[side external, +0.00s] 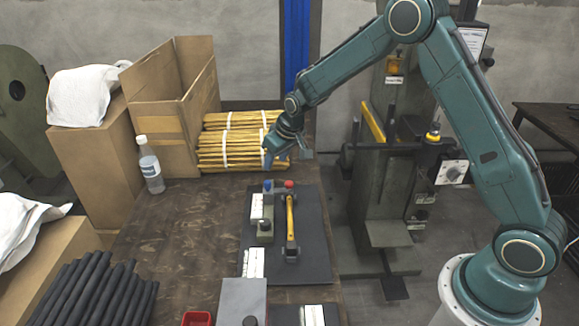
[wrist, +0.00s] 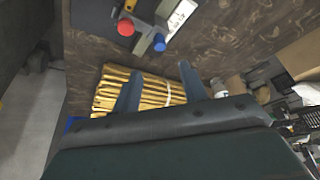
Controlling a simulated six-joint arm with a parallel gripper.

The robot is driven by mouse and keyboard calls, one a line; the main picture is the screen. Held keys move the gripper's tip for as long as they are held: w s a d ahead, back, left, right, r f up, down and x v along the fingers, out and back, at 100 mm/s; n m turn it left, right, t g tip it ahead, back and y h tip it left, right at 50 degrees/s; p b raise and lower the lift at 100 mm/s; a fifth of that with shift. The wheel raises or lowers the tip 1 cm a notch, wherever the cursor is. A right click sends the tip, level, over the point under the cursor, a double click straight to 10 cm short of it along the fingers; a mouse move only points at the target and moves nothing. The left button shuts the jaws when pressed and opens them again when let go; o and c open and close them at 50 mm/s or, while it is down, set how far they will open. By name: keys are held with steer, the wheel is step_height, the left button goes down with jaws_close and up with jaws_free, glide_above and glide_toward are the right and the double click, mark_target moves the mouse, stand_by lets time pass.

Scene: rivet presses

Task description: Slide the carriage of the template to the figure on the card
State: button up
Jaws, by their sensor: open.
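The template appears to be the long rail with white scale strips (side external: 254,263) on the dark mat. A dark green block with a black knob (side external: 265,229), likely its carriage, sits partway along it. A blue knob (side external: 268,185) is at the rail's far end; it also shows in the wrist view (wrist: 158,43). The scale figures are too small to read. A white patch (side external: 314,315) at the bottom edge may be the card; I cannot read it. My gripper (side external: 287,156) is open and empty above the table, beyond the rail's far end; its fingers show in the wrist view (wrist: 160,85).
Bundled yellow sticks (side external: 228,150), a bottle (side external: 150,165) and a cardboard box (side external: 165,125) stand behind. Dark rods (side external: 90,290) and a red tray (side external: 197,318) are in front. The left-middle table is clear.

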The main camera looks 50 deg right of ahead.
steer(key=shift+v, duration=1.8)
steer(key=s+a+r, duration=0.2)
steer(key=s+r, duration=1.4)
steer(key=s+r+t, duration=0.1)
steer(key=s+r, duration=0.1)
steer(key=s, duration=1.9)
steer(key=shift+s+a, duration=0.2)
steer(key=shift+a, duration=0.25)
steer(key=shift+r, duration=0.15)
